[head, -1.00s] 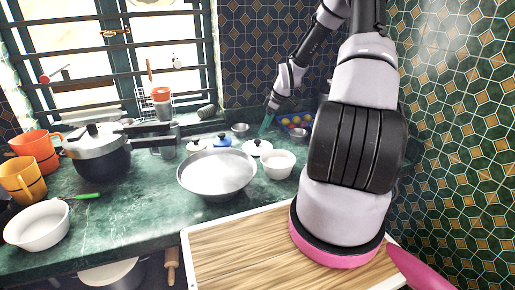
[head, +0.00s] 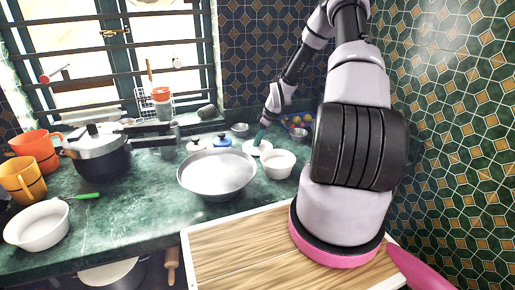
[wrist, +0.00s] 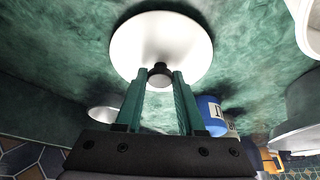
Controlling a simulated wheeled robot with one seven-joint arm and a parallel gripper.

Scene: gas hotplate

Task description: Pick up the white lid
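The white lid (head: 265,150) lies flat on the green counter, between the large pan and the white bowl. In the wrist view the lid (wrist: 135,45) is a round white disc with a small dark knob (wrist: 160,78). My gripper (head: 260,140) is just above the lid, its green fingers pointing down. In the wrist view my gripper (wrist: 159,76) is open. The knob shows between the two fingertips, with a slim gap visible at the sides. Whether the fingertips are level with the knob is hard to tell.
A large metal pan (head: 217,174) is left of the lid and a white bowl (head: 277,164) is close at its right. A blue-topped item (head: 222,140) and another white lid (head: 196,147) are to the left. A fruit bowl (head: 297,121) stands behind.

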